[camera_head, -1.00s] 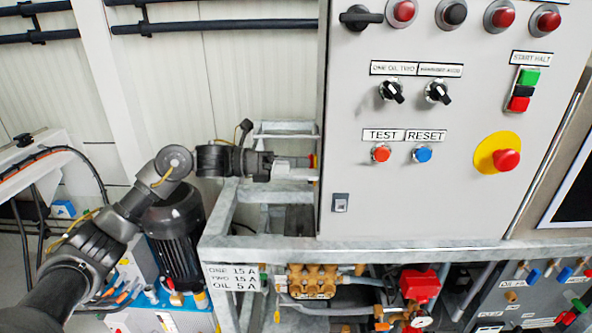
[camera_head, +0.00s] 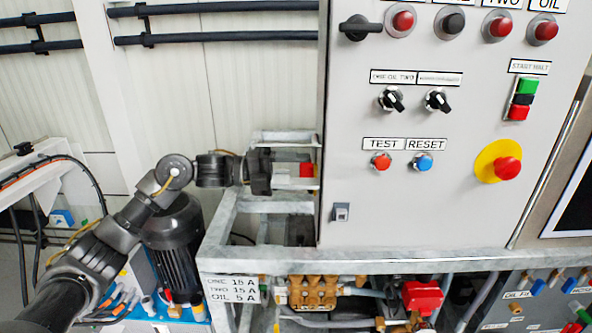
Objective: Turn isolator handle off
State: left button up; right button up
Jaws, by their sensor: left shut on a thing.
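A red handle (camera_head: 306,170) shows at the left side wall of the grey control cabinet; I take it to be the isolator handle. Only a small red part of it shows between my fingers. My left gripper (camera_head: 300,169) reaches it from the left, one finger above and one below, and is shut on it. The rest of the handle and its mount are hidden by the fingers and the cabinet edge. A black rotary handle (camera_head: 360,27) sits at the top left of the cabinet front, apart from my gripper. My right gripper is not in view.
The cabinet front (camera_head: 400,215) carries selector knobs, push buttons and a red emergency stop (camera_head: 507,168) on yellow. A grey metal frame (camera_head: 225,235) lies under and beside my left gripper. A dark motor (camera_head: 175,245) stands below my arm.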

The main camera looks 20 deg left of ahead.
pick_arm(q)
jog(key=shift+n+p, duration=0.3)
jog(key=shift+n, duration=0.9)
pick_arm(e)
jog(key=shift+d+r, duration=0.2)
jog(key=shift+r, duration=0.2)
pick_arm(q)
jog(key=o, duration=1)
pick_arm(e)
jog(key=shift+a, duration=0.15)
pick_arm(q)
jog(key=shift+b+v, duration=1.7)
jog(key=shift+v, duration=3.75)
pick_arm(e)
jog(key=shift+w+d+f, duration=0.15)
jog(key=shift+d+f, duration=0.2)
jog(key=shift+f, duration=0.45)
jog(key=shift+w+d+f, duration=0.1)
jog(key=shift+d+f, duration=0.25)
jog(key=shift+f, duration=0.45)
